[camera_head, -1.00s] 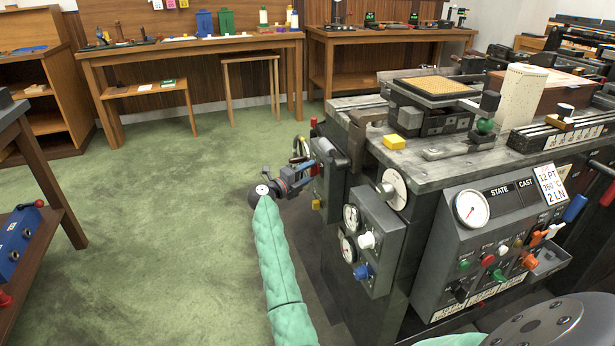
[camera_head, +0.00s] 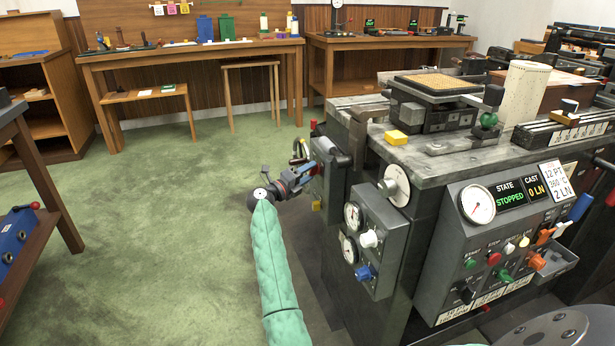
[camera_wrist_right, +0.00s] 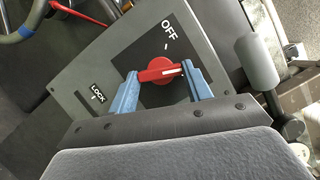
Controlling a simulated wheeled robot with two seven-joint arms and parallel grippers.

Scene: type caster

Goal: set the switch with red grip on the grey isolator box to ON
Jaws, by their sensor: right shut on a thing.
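The grey isolator box (camera_head: 322,187) is on the left side of the machine; in the right wrist view its face (camera_wrist_right: 85,65) fills the middle. Its switch has a red grip (camera_wrist_right: 158,72) with a white line pointing right, away from the OFF label (camera_wrist_right: 170,32) and its tick. A LOCK label (camera_wrist_right: 97,92) is at the left. No ON label shows. My right gripper (camera_head: 311,170) is at the box; in the wrist view its blue fingers (camera_wrist_right: 160,80) are shut on the red grip, one at each end. My left gripper is not in view.
The lit display (camera_head: 510,193) reads STOPPED and 0 LN. A box with gauges and knobs (camera_head: 385,245) stands close to the right of my right arm. A grey rounded lever (camera_wrist_right: 257,62) is right of the switch. The green floor (camera_head: 160,240) at left is clear.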

